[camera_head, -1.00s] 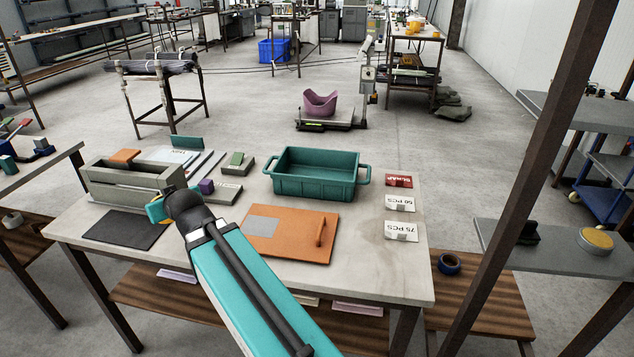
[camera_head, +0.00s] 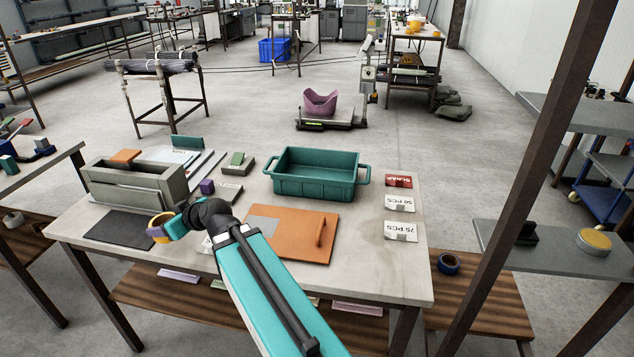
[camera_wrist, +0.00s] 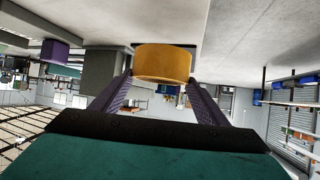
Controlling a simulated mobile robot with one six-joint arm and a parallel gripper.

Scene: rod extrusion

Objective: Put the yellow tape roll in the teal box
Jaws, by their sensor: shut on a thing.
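The yellow tape roll (camera_wrist: 163,62) is between the two dark fingers of my gripper (camera_wrist: 160,84) in the wrist view, and the fingers are shut on it. In the head view the roll (camera_head: 157,226) shows at the end of my arm, above the table near the dark mat. My gripper (camera_head: 163,228) is partly hidden there by my wrist. The teal box (camera_head: 316,190), an open tray with a handle at each end, stands at the back of the table, to the right of my gripper and apart from it.
A grey trough (camera_head: 128,191) stands at the table's left, behind a dark mat (camera_head: 112,230). An orange clipboard (camera_head: 305,238) lies in front of the teal box. A purple block (camera_head: 207,187) and a green block (camera_head: 237,160) lie between trough and box. White count cards (camera_head: 401,231) lie at right.

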